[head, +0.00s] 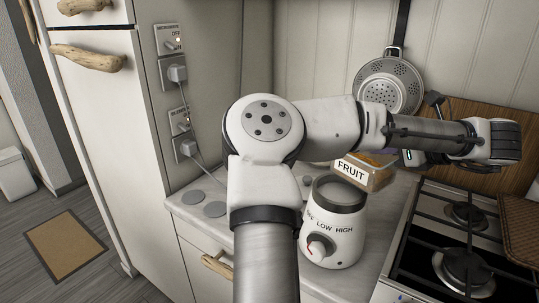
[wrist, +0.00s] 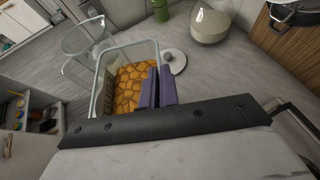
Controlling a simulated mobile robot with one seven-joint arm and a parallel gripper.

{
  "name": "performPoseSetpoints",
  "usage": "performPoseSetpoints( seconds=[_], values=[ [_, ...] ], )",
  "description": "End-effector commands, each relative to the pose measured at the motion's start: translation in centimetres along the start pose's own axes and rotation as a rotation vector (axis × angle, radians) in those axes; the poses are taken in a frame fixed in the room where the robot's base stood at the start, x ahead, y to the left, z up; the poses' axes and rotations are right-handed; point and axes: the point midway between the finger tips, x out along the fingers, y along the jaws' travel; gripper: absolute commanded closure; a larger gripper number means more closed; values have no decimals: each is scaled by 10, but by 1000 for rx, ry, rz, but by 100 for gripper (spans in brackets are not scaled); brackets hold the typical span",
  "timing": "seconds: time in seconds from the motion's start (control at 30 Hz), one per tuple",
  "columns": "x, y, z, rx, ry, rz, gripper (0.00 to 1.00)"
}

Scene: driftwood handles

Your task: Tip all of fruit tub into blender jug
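The fruit tub (head: 351,171) is a clear box with a FRUIT label, showing behind the blender base in the head view. In the wrist view the tub (wrist: 104,86) holds orange chunks and looks upright or only slightly tilted. My gripper (wrist: 157,88) has its purple fingers on either side of the tub's right wall and appears shut on it. A clear vessel with a handle, seemingly the blender jug (wrist: 88,38), is beyond the tub at upper left. My arm hides most of the gripper in the head view.
The white blender base (head: 335,240) with its dial stands on the counter. A gas hob (head: 465,245) lies right of it, and a colander (head: 390,86) hangs on the wall. A glass vessel (wrist: 210,24) and green bottle (wrist: 160,10) show in the wrist view.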

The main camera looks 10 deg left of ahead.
Motion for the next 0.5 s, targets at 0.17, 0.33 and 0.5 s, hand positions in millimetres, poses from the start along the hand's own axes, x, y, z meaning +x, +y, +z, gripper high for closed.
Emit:
performPoseSetpoints(
  seconds=[0.17,0.33,0.5],
  values=[
    [0,4,-2,26,0,-56,100],
    [1,17,-1,56,0,-115,100],
    [4,42,3,86,0,-180,100]
  ],
)
